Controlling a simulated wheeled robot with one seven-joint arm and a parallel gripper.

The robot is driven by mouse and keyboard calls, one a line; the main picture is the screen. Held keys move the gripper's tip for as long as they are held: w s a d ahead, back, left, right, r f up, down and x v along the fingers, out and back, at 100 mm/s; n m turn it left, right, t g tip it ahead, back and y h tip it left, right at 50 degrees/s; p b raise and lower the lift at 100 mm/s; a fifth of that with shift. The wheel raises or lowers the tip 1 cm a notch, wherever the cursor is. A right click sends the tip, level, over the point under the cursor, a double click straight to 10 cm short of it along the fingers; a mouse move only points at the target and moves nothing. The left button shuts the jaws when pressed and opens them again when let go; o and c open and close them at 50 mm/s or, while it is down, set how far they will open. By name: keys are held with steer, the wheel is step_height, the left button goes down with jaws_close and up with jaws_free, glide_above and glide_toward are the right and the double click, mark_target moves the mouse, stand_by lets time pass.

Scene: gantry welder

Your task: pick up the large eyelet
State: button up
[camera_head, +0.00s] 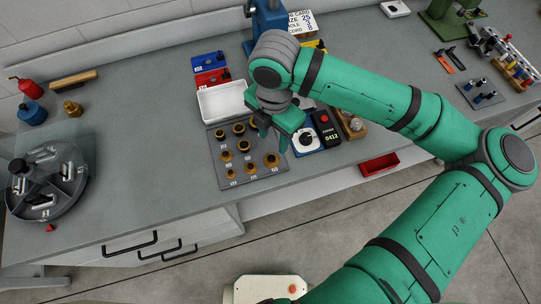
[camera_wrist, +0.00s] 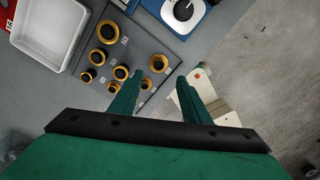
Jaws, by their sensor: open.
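Several brass eyelets with dark centres, graded in size, stand in rows on a grey board (camera_head: 213,143). A large eyelet (camera_head: 271,160) sits at the board's near right corner; it also shows in the wrist view (camera_wrist: 158,63). Another large one (camera_wrist: 108,31) is at the board's upper part in the wrist view. My gripper (camera_head: 273,138) is over the right side of the board, pointing down, open and empty. In the wrist view its fingers (camera_wrist: 159,80) are apart, with the near corner eyelet seen in the gap between the tips. Their height above the board is hard to judge.
A white tray (camera_head: 222,102) stands behind the board. A blue-based device with a dial (camera_head: 306,139) and a black box with a red button (camera_head: 325,126) are close to its right. A round dark carousel (camera_head: 47,180) is at the left. Bench between carousel and board is clear.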

mark_target(271, 161)
step_height(271, 161, down, 6)
steer(key=shift+a+r, duration=0.1)
steer(key=shift+r, duration=0.15)
step_height(271, 161, down, 4)
steer(key=shift+s+a+f, duration=0.1)
steer(key=shift+a, duration=0.05)
steer(key=shift+f, duration=0.35)
jaws_close()
